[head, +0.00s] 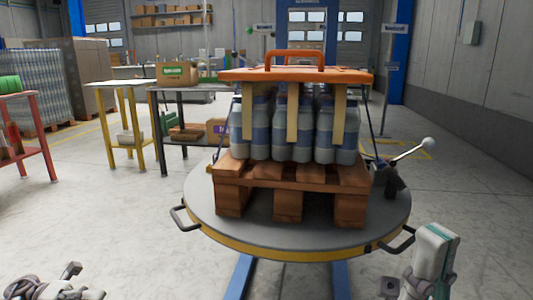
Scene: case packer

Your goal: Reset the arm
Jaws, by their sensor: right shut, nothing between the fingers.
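A lever arm (408,152) with a white ball knob stands at the right rim of a round grey turntable (395,215). It slants up and to the right from a dark pivot mount. My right gripper (402,288) is low at the bottom right, in front of the turntable and well apart from the lever. It is shut and empty, and partly cut off by the frame. My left gripper (75,284) shows in part at the bottom left corner, over the floor, touching nothing. Its jaw state is unclear.
A wooden pallet (288,175) on the turntable bears several blue-labelled bottles (291,138) under an orange top frame (295,75) with a handle. Loop handles (181,218) stick out from the turntable's rim. Tables and a red stand (45,140) are left. Floor at right is clear.

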